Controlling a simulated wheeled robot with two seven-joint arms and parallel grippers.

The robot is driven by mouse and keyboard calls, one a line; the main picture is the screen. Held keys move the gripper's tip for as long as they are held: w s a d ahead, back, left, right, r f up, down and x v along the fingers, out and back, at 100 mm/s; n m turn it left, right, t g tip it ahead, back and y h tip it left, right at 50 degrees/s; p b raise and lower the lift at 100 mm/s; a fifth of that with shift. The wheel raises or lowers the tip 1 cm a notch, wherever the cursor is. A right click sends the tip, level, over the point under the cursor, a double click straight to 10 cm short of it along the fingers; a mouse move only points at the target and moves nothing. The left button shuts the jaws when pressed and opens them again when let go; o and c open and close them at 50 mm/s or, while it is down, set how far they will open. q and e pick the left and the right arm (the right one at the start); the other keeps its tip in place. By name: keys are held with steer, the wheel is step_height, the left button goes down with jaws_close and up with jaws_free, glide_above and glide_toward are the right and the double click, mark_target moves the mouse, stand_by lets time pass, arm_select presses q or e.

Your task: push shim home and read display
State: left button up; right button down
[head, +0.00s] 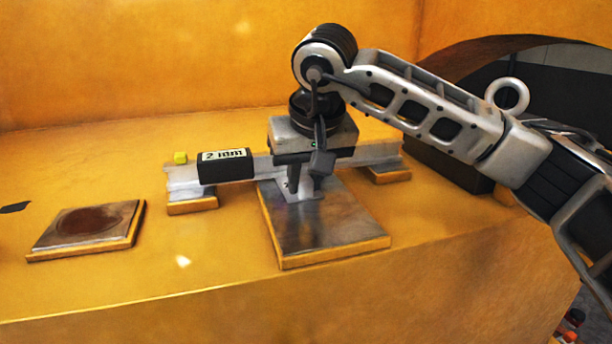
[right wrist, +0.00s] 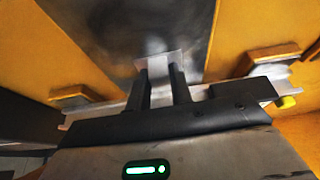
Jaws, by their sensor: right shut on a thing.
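My right gripper (head: 305,188) points down and is shut on a thin pale metal shim (right wrist: 160,64). Behind the gripper a long metal bar (head: 376,151) rests on low blocks. The black display (head: 226,166) sits at the front of the bar, left of my gripper, and reads "2 mm". My left gripper is not in view.
A small yellow knob (head: 180,158) is at the bar's left end; it also shows in the right wrist view (right wrist: 288,102). A low plate with a brown round patch (head: 88,222) lies at left. The yellow bench top (head: 205,262) between the plates is clear.

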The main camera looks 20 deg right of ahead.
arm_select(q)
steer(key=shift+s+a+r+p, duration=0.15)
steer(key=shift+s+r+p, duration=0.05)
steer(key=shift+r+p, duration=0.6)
arm_select(e)
steer(key=shift+w+d, duration=0.15)
steer(key=shift+w, duration=1.1)
arm_select(q)
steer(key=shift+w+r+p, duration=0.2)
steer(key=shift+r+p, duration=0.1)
steer(key=shift+p, duration=0.05)
arm_select(e)
steer(key=shift+w, duration=0.65)
arm_select(q)
steer(key=shift+p, duration=0.3)
arm_select(e)
steer(key=shift+w+d, duration=0.15)
steer(key=shift+w, duration=0.35)
steer(key=c, duration=1.2)
jaws_free()
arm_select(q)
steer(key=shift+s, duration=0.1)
arm_select(e)
steer(key=shift+o, duration=0.2)
arm_select(q)
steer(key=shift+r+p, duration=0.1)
steer(key=shift+p, duration=0.45)
arm_select(e)
steer(key=v, duration=1.6)
